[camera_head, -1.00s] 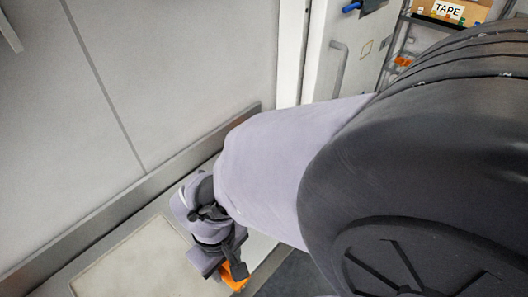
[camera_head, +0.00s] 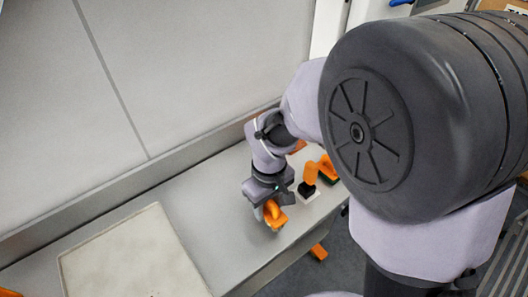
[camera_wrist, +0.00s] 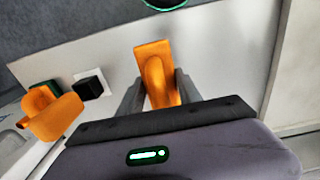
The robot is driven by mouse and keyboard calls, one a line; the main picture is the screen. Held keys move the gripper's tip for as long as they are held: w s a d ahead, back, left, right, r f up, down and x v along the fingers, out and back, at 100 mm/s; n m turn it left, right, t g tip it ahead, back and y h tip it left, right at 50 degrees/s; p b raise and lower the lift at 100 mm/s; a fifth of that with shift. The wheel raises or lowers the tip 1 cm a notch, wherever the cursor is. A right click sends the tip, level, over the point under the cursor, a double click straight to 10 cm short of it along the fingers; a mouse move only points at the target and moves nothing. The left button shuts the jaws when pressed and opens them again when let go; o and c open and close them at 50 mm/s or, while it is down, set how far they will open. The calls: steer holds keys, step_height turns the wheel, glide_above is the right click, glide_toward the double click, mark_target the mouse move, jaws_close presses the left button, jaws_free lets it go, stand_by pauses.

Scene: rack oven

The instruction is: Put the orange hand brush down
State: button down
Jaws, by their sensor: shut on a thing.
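The orange hand brush (camera_wrist: 155,65) is between the two fingers of my gripper (camera_wrist: 160,96) in the wrist view. My gripper (camera_head: 266,205) is shut on it. In the head view the brush (camera_head: 274,216) hangs below my gripper, over the grey bench (camera_head: 215,195) near its front edge. I cannot tell whether the brush touches the bench top. My gripper partly hides the brush, and its bristles are not clear.
A black block (camera_head: 307,189) on a white square and an orange tool with a dark green part (camera_head: 328,168) stand right of my gripper. A pale flat board (camera_head: 130,255) lies to the left. An orange object (camera_head: 318,252) shows beyond the front edge. Bench between board and gripper is clear.

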mark_target(268, 213)
steer(key=shift+f+b, duration=0.8)
steer(key=shift+f, duration=0.8)
steer(key=shift+f, duration=0.15)
steer(key=c, duration=0.8)
jaws_free()
